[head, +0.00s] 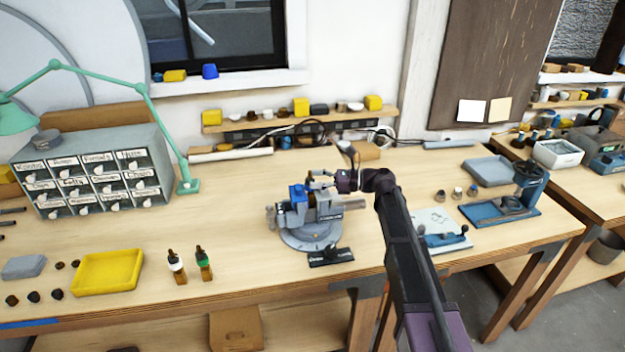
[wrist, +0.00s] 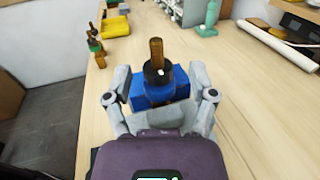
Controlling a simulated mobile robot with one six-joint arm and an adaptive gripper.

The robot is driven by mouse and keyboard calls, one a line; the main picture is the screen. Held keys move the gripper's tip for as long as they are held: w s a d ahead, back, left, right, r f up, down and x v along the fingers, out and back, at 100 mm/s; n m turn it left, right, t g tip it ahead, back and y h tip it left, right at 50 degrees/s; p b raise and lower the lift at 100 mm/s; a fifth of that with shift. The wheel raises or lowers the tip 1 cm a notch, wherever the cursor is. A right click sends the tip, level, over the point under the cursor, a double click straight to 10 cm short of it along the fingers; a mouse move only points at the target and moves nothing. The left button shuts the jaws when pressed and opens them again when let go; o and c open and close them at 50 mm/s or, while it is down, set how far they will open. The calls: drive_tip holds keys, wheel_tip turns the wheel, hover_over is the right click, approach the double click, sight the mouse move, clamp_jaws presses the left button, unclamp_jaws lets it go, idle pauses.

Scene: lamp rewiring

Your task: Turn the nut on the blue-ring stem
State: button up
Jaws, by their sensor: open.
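A brass-brown stem (wrist: 156,48) stands up with a dark nut or collar (wrist: 158,75) around its lower part, above blue blocks (wrist: 150,98) in the wrist view. I cannot make out a blue ring apart from these blocks. In the head view the blue part (head: 297,191) sits on a grey vise (head: 312,230) on the bench. My gripper (wrist: 160,71) is open, with one finger on each side of the nut and blue part. Gaps show between fingertips and nut. In the head view my gripper (head: 322,181) is small at the vise's top.
Two dropper bottles (head: 176,267) and a yellow tray (head: 108,271) stand left of the vise. A black labelled piece (head: 330,256) lies in front of it. Blue tools (head: 500,212) stand at right. A drawer cabinet (head: 92,172) is at back left. Bench left of the vise is mostly clear.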

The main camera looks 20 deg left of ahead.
drive_tip(key=shift+x, duration=0.8)
